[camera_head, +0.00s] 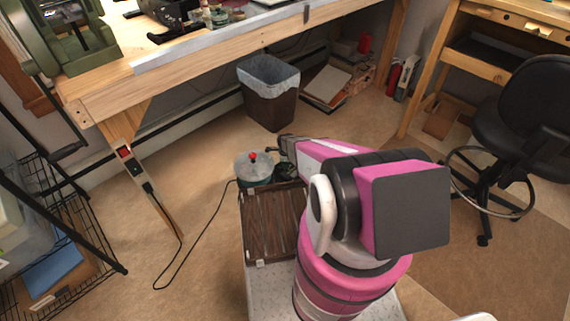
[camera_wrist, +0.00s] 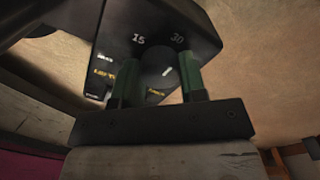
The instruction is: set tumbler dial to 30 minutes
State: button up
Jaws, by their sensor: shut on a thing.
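The rock tumbler (camera_head: 252,168) stands on a dark wooden surface in the head view, with a clear drum lid and a red knob on top. In the wrist view its black control panel (camera_wrist: 165,25) shows the white numbers 15 and 30 above a round dark dial (camera_wrist: 156,62). A short white mark on the dial points up and right, roughly toward the 30 side; its exact setting is hard to read. My gripper (camera_wrist: 160,78) has its two green fingers on either side of the dial, shut on it. In the head view my arm hides part of the tumbler.
A slatted brown crate top (camera_head: 270,225) lies in front of the tumbler. A black cord (camera_head: 193,240) runs from it to an outlet on the bench leg. A lined waste bin (camera_head: 270,95) stands behind, and an office chair (camera_head: 520,110) at right.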

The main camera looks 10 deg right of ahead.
jog(key=o, duration=0.9)
notch_tip(320, 180, up, 11)
jog(key=shift+f, duration=0.1)
dwell(0.5)
jog(key=s+r+n, duration=0.7)
jog(key=r, duration=0.4)
jog(key=s+r+n, duration=0.7)
jog(key=s+r, duration=0.1)
jog(key=r, duration=0.4)
jog(key=s+r+n, duration=0.6)
jog(key=s+r, duration=0.1)
jog(key=r, duration=0.4)
jog(key=shift+s+r+n, duration=0.15)
jog(key=shift+r+n, duration=0.25)
